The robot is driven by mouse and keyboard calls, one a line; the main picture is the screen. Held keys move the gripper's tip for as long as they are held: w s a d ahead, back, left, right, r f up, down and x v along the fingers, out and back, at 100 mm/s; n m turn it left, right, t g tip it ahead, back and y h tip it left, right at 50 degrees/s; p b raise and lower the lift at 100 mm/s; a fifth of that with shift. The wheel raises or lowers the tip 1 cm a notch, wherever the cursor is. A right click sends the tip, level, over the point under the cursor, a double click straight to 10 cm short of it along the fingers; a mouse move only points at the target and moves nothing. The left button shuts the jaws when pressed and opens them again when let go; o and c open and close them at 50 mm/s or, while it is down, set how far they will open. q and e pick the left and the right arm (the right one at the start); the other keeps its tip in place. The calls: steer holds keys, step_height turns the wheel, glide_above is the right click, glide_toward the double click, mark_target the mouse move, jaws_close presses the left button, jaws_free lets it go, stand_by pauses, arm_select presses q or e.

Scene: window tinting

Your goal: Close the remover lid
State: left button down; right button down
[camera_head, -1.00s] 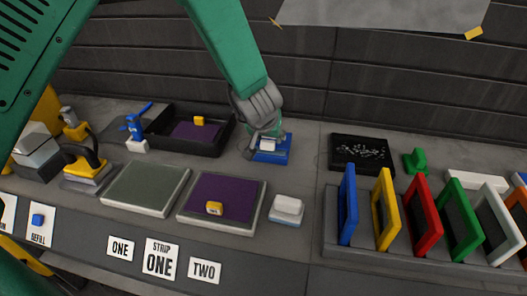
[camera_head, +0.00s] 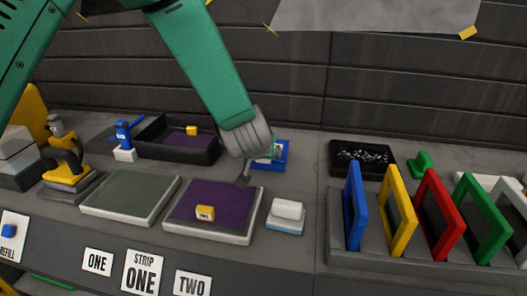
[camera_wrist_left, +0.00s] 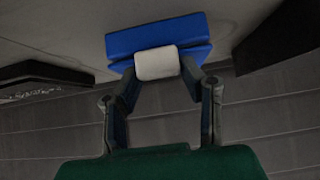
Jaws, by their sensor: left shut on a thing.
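A blue box (camera_head: 281,160), which I take to be the remover, sits on the bench behind and right of the purple pad. In the left wrist view the blue box (camera_wrist_left: 158,32) shows two stacked blue layers, with a white block (camera_wrist_left: 157,64) on its near side. My left gripper (camera_wrist_left: 160,80) has its fingers drawn in on either side of the white block, shut on it. In the head view my left gripper (camera_head: 254,160) covers much of the blue box, so the lid's position cannot be told. My right gripper is not in view.
A purple pad (camera_head: 237,201) with a yellow block (camera_head: 205,212) lies in front of the gripper. A white-topped block (camera_head: 287,214) sits to its right. A black tray (camera_head: 155,139) is at the left, a dark tray (camera_head: 360,158) and coloured frames (camera_head: 398,210) at the right.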

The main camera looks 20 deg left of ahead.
arm_select(q)
steer(key=shift+s+d+f, duration=0.15)
steer(key=shift+s+f, duration=0.25)
steer(key=shift+f, duration=0.25)
steer(key=c, duration=1.3)
jaws_free()
steer(key=shift+o, duration=1.3)
steer(key=shift+w, duration=0.15)
steer(key=shift+w+r, duration=0.15)
steer(key=shift+s+r, duration=0.25)
steer(key=shift+r, duration=0.2)
steer(key=v, duration=1.1)
steer(key=shift+f, duration=0.1)
